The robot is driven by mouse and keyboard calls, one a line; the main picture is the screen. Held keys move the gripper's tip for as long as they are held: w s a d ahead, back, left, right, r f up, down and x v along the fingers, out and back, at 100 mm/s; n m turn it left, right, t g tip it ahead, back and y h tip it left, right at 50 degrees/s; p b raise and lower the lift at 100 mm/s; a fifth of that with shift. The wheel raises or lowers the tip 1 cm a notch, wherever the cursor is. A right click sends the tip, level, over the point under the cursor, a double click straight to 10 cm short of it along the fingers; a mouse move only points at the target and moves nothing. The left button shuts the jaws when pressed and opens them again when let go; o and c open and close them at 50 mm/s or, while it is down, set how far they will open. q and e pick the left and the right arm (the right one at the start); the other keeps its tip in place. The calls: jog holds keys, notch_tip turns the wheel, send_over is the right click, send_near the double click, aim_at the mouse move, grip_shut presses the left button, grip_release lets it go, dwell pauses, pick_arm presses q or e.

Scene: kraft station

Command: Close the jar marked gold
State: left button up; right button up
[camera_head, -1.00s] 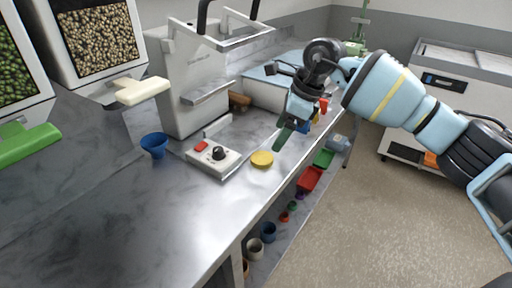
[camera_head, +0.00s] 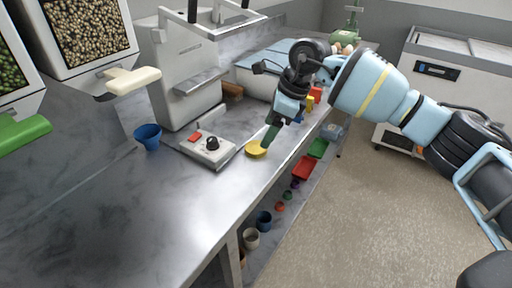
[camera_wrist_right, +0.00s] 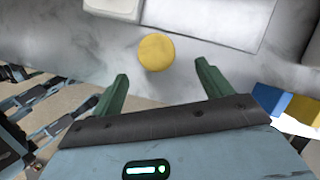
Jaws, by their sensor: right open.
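A round yellow disc, which looks like a lid (camera_head: 255,150), lies on the steel counter (camera_head: 190,215) near its front edge. It also shows in the right wrist view (camera_wrist_right: 156,52), just beyond and between the fingertips. My right gripper (camera_head: 268,140) reaches down over the counter edge, with its green fingers close to the disc. In the right wrist view the fingers (camera_wrist_right: 163,76) are spread apart with nothing between them. No jar with a gold mark can be made out. My left gripper is not in view.
A white control box with a black knob (camera_head: 212,143) sits left of the disc. A blue cup (camera_head: 148,136) stands further left. Blue and yellow blocks (camera_wrist_right: 290,105) lie right of the gripper. Red (camera_head: 305,167) and green bins sit on a lower shelf. The front counter is clear.

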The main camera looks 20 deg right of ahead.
aim_at(258, 147)
jog(key=shift+a+x, duration=0.1)
jog(key=shift+x, duration=1.2)
jog(key=shift+a+x, duration=0.15)
jog(key=shift+x, duration=1.1)
jog(key=shift+s, duration=0.15)
jog(key=shift+c, duration=0.2)
jog(key=c, duration=1)
